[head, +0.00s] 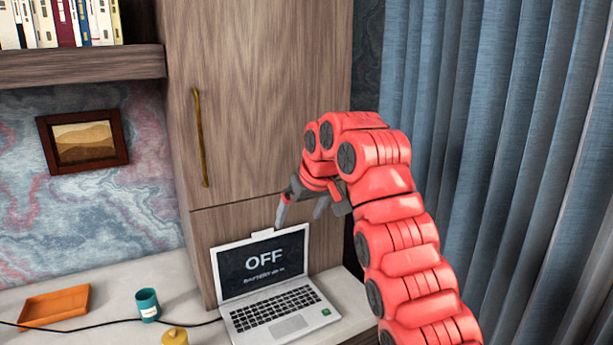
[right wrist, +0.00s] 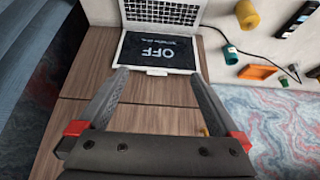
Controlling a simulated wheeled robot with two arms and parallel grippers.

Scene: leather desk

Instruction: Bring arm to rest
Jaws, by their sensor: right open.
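My right arm (head: 397,235) is red and reaches up from the lower right in the head view. My right gripper (head: 300,213) is above and just behind the laptop's screen edge as seen there, with its jaws apart and nothing between them. In the right wrist view my right gripper (right wrist: 158,75) shows two dark, spread fingers pointing toward the laptop (right wrist: 160,50). The laptop (head: 262,268) stands open on the desk, its screen reading OFF with smaller battery text below. My left gripper is not in view.
The pale desk (head: 110,275) holds an orange tray (head: 56,306), a teal cup (head: 148,304), a yellow object (head: 175,336) and a black cord. A wooden cabinet (head: 255,100) rises behind the laptop. Blue curtains (head: 500,130) hang at the right, behind my arm.

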